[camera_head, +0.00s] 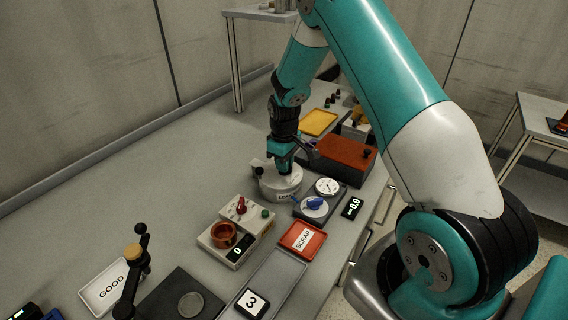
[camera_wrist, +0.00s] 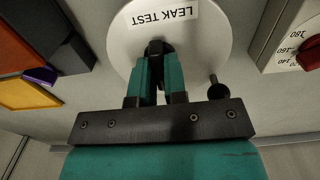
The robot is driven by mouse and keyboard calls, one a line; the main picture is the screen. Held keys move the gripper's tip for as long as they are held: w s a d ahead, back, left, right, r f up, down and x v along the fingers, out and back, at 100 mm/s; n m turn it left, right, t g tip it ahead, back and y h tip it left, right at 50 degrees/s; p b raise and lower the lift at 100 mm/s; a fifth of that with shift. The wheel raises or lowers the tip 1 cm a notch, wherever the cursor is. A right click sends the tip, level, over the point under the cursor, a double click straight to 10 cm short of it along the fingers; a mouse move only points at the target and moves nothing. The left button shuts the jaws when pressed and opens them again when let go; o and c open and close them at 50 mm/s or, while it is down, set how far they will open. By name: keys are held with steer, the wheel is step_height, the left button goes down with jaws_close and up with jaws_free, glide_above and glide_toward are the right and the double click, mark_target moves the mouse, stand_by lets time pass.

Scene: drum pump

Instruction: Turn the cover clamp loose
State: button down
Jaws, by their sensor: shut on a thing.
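The leak test unit (camera_head: 283,193) is a round white pot on the bench, below my gripper (camera_head: 283,168). In the wrist view its pale round cover (camera_wrist: 126,38) fills the top middle and bears a LEAK TEST label (camera_wrist: 172,13). My gripper (camera_wrist: 158,72) is shut on a dark knob or clamp (camera_wrist: 158,46) on the cover; the fingers hide most of it. A small black ball-ended handle (camera_wrist: 215,88) sticks out at the cover's edge, right of the fingers. It also shows left of the gripper in the head view (camera_head: 258,170).
Right of the unit stand a red-brown box (camera_head: 345,152) and a gauge panel with a white dial (camera_head: 327,186) and blue knob (camera_head: 315,203). Nearer are a red SCRAP tray (camera_head: 302,239) and a device with an orange cup (camera_head: 223,235).

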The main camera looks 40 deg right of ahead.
steer(key=c, duration=1.2)
jaws_free()
steer(key=shift+o, duration=0.2)
steer(key=shift+r, duration=0.15)
step_height(320, 180, up, 17)
steer(key=b, duration=0.3)
